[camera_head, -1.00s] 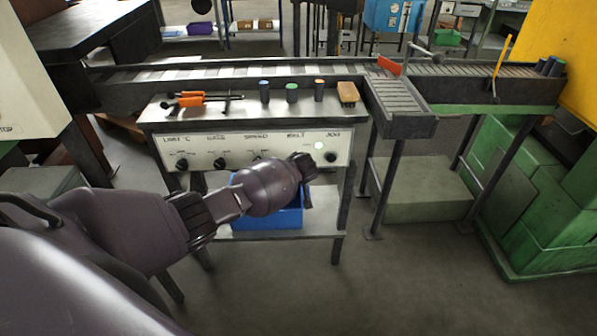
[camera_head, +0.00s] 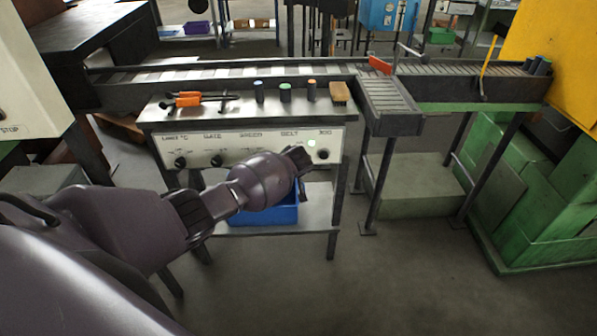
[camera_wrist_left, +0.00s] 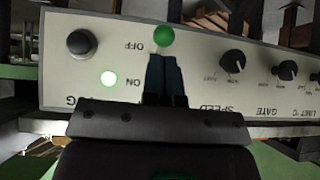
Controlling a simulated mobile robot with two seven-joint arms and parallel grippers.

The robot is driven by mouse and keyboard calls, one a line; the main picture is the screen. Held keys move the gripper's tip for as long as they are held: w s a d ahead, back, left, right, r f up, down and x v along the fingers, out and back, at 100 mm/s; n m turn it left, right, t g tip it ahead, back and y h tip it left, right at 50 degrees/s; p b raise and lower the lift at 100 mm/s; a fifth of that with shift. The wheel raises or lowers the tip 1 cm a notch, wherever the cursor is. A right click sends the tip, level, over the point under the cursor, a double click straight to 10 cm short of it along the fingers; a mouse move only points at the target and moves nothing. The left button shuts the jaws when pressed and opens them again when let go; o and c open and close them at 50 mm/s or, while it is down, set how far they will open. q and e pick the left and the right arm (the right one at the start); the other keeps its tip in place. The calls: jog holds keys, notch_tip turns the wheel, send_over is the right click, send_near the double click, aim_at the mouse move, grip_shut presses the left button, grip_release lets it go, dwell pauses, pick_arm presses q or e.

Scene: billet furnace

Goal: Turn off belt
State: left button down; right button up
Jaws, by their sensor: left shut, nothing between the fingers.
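The white control panel (camera_head: 232,145) fronts the bench and carries labelled knobs. In the left wrist view the panel (camera_wrist_left: 60,62) appears upside down. A green ball knob (camera_wrist_left: 164,37) sits there beside the OFF label. A lamp (camera_wrist_left: 108,78) glows near the ON label and also shows in the head view (camera_head: 312,143). My left gripper (camera_wrist_left: 164,60) is shut and empty, its fingertips just below the green ball in that picture. I cannot tell whether they touch. In the head view my left gripper (camera_head: 301,172) hides the switch under BELT. My right gripper is not in view.
The JOG knob (camera_head: 323,154) is just right of my gripper. Coloured cylinders, such as a green-topped one (camera_head: 286,93), orange-handled pliers (camera_head: 188,99) and a brown block (camera_head: 339,92) lie on the bench top. The conveyor (camera_head: 235,72) runs behind. A blue bin (camera_head: 262,212) stands below.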

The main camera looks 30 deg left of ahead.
pick_arm(q)
jog(key=s+f+p+v, duration=0.1)
jog(key=v, duration=0.9)
jog(key=shift+s+d+f+p, duration=0.2)
jog(key=shift+s+d+p, duration=0.05)
jog(key=shift+d+p, duration=0.15)
jog(key=w+d+r+m+t+h, duration=0.3)
jog(key=d+r+m+t, duration=0.1)
jog(key=d+r+m, duration=0.25)
jog(key=s+d+m+t+h, duration=0.3)
jog(key=s+m, duration=0.1)
jog(key=s, duration=0.2)
jog(key=s+a+f+n, duration=0.1)
jog(key=s+f, duration=0.3)
jog(key=s, duration=0.5)
jog(key=s+a+f+n+g, duration=0.1)
jog(key=s+f, duration=0.3)
jog(key=s, duration=0.6)
jog(key=s+a+f+n+g+y, duration=0.1)
jog(key=s+f, duration=0.4)
jog(key=s, duration=0.5)
jog(key=shift+s+a, duration=0.15)
jog(key=shift+a, duration=0.6)
